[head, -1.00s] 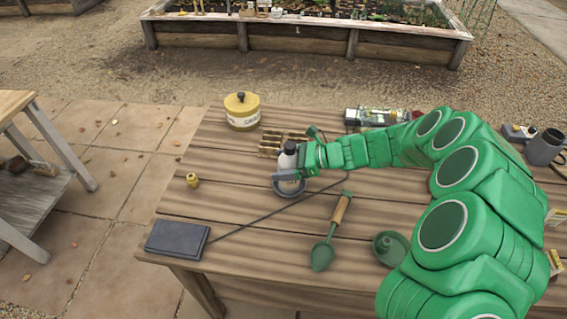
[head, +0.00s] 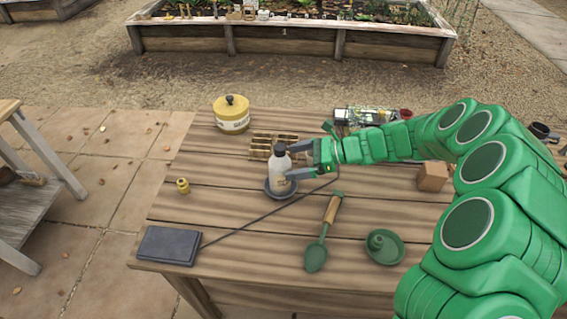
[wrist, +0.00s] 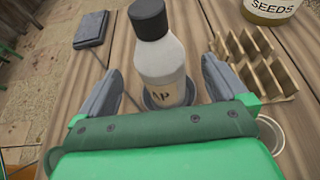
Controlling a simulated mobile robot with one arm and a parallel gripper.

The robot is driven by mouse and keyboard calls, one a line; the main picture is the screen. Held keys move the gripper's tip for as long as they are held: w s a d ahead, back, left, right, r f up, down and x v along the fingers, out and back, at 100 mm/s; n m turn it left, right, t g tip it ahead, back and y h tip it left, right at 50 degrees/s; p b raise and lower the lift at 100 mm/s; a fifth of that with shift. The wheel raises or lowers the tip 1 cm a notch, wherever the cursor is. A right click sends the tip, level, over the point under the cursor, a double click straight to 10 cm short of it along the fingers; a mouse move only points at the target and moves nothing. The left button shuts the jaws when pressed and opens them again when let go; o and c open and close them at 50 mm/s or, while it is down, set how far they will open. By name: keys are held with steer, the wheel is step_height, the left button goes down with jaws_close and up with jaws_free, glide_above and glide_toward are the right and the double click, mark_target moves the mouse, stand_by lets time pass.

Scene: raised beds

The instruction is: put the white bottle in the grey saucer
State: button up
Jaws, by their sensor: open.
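The white bottle (head: 280,172) with a black cap stands upright in the grey saucer (head: 291,194) on the wooden table. In the wrist view the bottle (wrist: 161,62) stands between and ahead of my fingers, with the saucer's rim (wrist: 150,101) showing around its base. My gripper (head: 290,161) is open just to the right of the bottle in the head view. In the wrist view its two grey fingers (wrist: 160,88) are spread, with gaps to the bottle on both sides. The lower front of the bottle is partly hidden by my gripper's body in the wrist view.
A yellow seed tin (head: 231,118) and a brown divided tray (head: 262,147) stand behind the bottle. A trowel (head: 318,255), a green saucer with a small green object (head: 398,249), a dark flat box (head: 169,245) with a cable and a small brass piece (head: 183,186) lie around it.

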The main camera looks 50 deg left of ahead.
steer(key=v, duration=0.5)
